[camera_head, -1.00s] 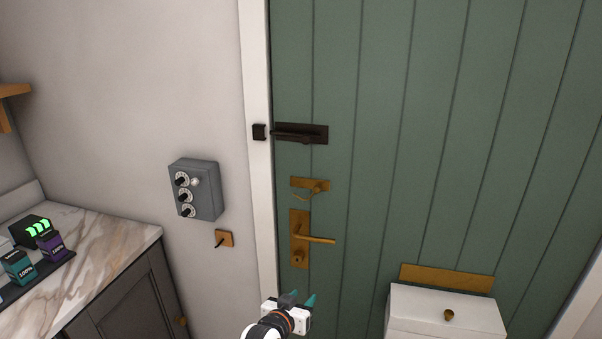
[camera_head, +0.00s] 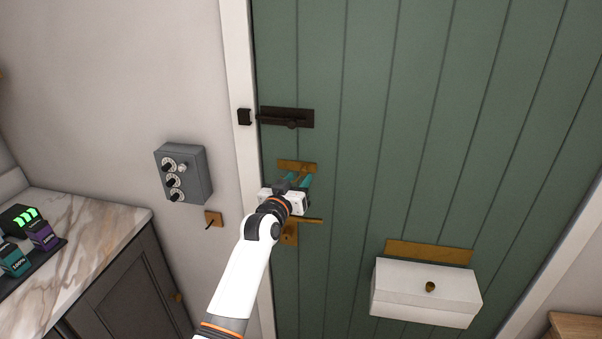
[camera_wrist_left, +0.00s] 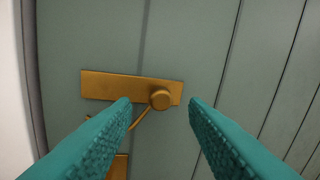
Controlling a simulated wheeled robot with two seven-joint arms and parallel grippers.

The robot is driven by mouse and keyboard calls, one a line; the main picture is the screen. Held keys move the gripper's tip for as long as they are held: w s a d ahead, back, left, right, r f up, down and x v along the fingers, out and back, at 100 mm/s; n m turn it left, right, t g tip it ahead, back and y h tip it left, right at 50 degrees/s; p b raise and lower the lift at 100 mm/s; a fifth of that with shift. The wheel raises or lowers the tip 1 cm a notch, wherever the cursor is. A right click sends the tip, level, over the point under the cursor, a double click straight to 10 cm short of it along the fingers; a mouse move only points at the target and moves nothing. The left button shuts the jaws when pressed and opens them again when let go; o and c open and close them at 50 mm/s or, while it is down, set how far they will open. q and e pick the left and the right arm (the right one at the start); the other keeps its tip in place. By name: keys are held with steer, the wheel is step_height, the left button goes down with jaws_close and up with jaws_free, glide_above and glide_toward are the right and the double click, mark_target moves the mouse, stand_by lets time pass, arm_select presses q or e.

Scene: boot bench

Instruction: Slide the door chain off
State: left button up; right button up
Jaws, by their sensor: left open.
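The brass door chain plate (camera_head: 296,165) is fixed on the green door, above the lever handle. In the left wrist view the plate (camera_wrist_left: 112,86) lies level, with a round brass knob (camera_wrist_left: 161,99) near its right end and a thin brass chain or rod (camera_wrist_left: 139,119) slanting down to the left from it. My left gripper (camera_head: 298,180) is open in front of the plate. In the wrist view its teal fingers stand on either side of the knob, nearer the camera, with nothing between them held. The chain's lower end is partly hidden behind the left finger. My right gripper is not in view.
A brass lever handle (camera_head: 312,221) sits just below the gripper, partly hidden by it. A dark bolt (camera_head: 286,117) is above. A grey dial box (camera_head: 184,174) and a small brass hook plate (camera_head: 214,219) are on the wall left. A white box (camera_head: 425,292) is lower right.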

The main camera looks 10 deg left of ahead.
mark_target(304, 170)
arm_select(q)
steer(key=shift+w+d, duration=0.2)
steer(key=shift+w, duration=1.2)
steer(key=shift+c, duration=0.4)
jaws_close()
